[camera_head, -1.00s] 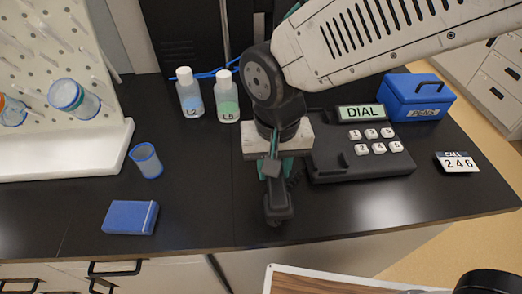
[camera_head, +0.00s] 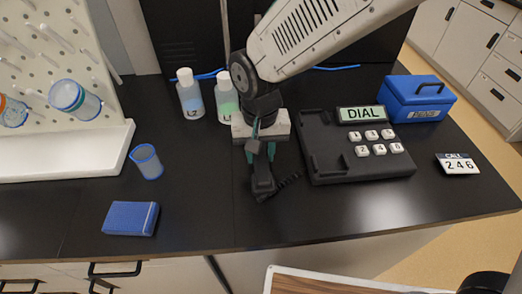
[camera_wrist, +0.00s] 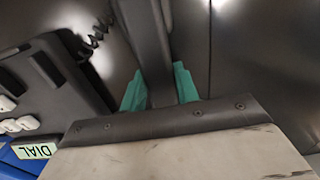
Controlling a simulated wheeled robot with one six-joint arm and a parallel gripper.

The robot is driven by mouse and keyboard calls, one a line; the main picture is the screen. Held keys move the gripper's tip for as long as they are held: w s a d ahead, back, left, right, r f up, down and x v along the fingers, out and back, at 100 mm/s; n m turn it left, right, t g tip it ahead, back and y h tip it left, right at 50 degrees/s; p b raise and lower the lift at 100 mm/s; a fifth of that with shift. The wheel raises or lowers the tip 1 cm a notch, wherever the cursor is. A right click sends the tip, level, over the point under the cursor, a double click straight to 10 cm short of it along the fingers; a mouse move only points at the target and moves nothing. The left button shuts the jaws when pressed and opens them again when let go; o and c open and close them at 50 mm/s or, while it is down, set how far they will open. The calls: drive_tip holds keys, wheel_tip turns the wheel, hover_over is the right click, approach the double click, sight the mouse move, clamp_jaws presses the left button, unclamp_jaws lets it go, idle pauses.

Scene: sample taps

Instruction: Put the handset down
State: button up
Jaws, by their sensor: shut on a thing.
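The black handset (camera_head: 263,182) is held in my gripper (camera_head: 260,158), left of the phone. My gripper's teal fingers (camera_wrist: 158,88) are shut on the handset's bar (camera_wrist: 150,45) in the wrist view. I cannot tell whether the handset's lower end touches the bench. A coiled cord (camera_head: 288,181) runs from it towards the phone base. The black phone base (camera_head: 330,177) stands on the bench, its cradle on the left side empty. Its display (camera_head: 362,114) reads DIAL. In the wrist view the base (camera_wrist: 55,80) is at the left, with the cord above it.
A card (camera_head: 457,164) reads CALL 246. A blue case (camera_head: 415,97) stands behind it. Two bottles, one labelled L2 (camera_head: 190,97), stand close behind my gripper. A small beaker (camera_head: 146,161), a blue box (camera_head: 131,219) and a peg rack (camera_head: 85,158) are left. The bench front centre is clear.

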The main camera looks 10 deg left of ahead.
drive_tip(key=shift+f, duration=0.1)
drive_tip(key=o, duration=1.1)
drive_tip(key=shift+c, duration=0.2)
wheel_tip(320, 180, up, 12)
